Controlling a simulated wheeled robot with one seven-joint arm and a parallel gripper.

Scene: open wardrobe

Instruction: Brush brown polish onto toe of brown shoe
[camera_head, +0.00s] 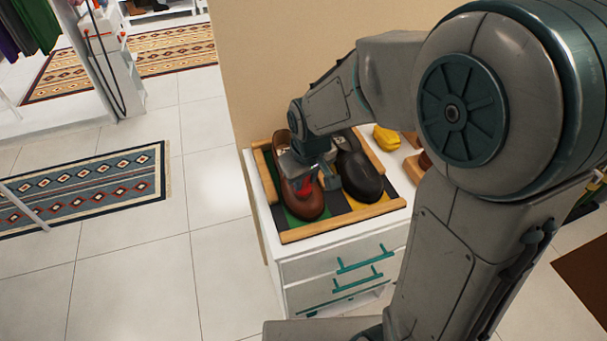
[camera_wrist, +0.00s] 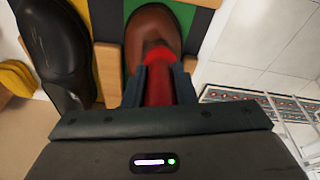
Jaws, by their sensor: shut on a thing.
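The brown shoe (camera_head: 303,203) lies in a wood-framed tray (camera_head: 337,225) on top of a white drawer cabinet. Its toe (camera_wrist: 155,28) also shows in the wrist view, just beyond my fingers. My gripper (camera_head: 307,180) is over this shoe, shut on a red-handled brush (camera_wrist: 158,85). The brush's far end is at the upper of the brown shoe, and contact looks likely but its bristles are hard to make out. A black shoe (camera_head: 360,177) lies to the right in the tray, and it shows at the left in the wrist view (camera_wrist: 57,50).
A yellow cloth-like item (camera_head: 386,139) lies behind the tray on the right. Brown items stand near it, partly hidden by my arm. The white cabinet (camera_head: 300,268) has teal handles. Tiled floor with patterned rugs (camera_head: 90,187) is open to the left.

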